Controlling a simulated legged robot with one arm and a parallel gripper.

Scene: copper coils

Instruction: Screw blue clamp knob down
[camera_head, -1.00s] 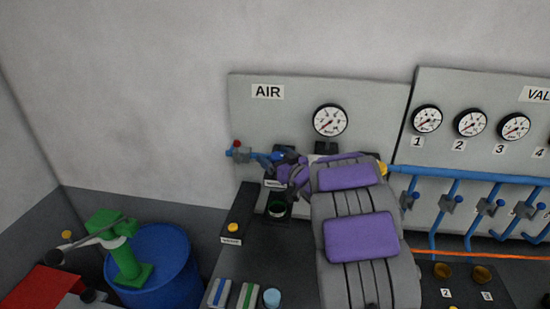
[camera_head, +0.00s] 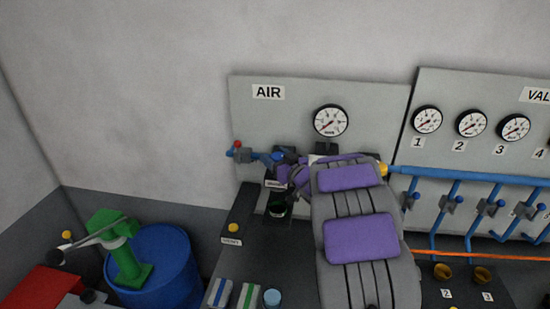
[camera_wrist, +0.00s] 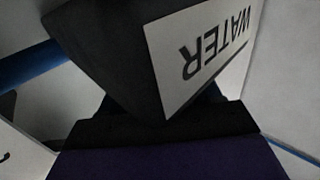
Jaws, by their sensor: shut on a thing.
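A small dark blue knob (camera_head: 284,153) shows at the top of the black clamp fixture, in front of the AIR panel in the head view. My gripper (camera_head: 291,168) is at this knob and is shut on it; my purple and grey arm hides the contact from the right. In the wrist view a dark block with a white WATER label (camera_wrist: 202,48), seen upside down, fills the middle between the fingers. The knob itself cannot be made out there.
A blue pipe with a red-tipped valve (camera_head: 238,150) lies just left of the fixture. The AIR gauge (camera_head: 330,120) is above, and blue valve pipes (camera_head: 448,175) run to the right. A blue barrel (camera_head: 170,265) with a green pump stands at lower left.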

